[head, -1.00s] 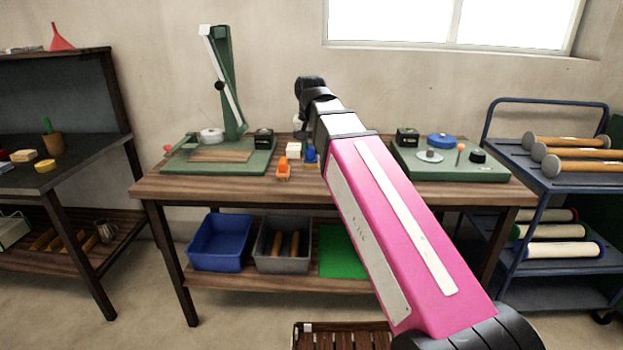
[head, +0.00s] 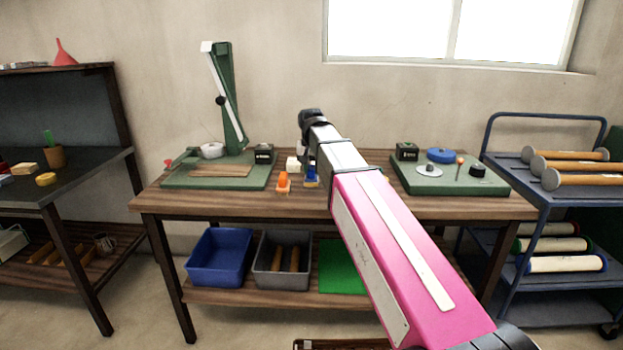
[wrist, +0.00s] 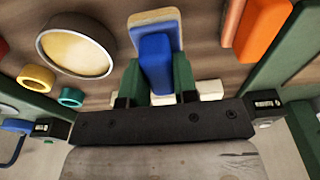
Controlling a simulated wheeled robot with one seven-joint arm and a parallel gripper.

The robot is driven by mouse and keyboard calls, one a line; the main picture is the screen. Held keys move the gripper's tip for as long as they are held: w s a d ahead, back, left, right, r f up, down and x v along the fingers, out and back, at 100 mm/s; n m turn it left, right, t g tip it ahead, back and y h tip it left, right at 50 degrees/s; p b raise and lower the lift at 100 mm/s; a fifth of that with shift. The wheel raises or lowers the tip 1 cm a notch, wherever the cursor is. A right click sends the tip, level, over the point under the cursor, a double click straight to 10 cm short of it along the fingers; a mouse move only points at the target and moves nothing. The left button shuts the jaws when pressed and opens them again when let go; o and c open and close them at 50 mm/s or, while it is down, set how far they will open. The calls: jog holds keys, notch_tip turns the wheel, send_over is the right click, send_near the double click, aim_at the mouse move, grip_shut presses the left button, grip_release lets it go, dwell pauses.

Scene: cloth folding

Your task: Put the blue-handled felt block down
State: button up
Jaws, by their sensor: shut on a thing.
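The blue-handled felt block (head: 311,178) is at the middle of the workbench, just right of an orange-handled block (head: 283,183). In the wrist view the blue handle (wrist: 157,64) sits between the two green fingers of my gripper (wrist: 157,82), which is shut on it. Its pale felt base (wrist: 153,17) shows beyond the handle. The orange block also shows in the wrist view (wrist: 262,30), apart from the held one. In the head view the block is low by the bench top; I cannot tell whether its base touches the wood. My arm hides the bench right of it.
A white block (head: 293,163) stands behind the orange one. A green-based press (head: 215,172) is to the left and a green board (head: 452,182) with small items to the right. In the wrist view a round wood-filled ring (wrist: 76,47) lies left of the block.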

aim_at(311, 178)
jog(key=shift+f, duration=1.75)
jog(key=o, duration=0.8)
jog(key=shift+o, duration=0.2)
jog(key=shift+f, duration=0.2)
jog(key=r, duration=0.3)
jog(key=s+r, duration=0.1)
jog(key=r, duration=0.3)
jog(key=s+r, duration=0.1)
jog(key=r, duration=0.2)
jog(key=shift+r, duration=0.3)
jog(key=shift+s, duration=0.1)
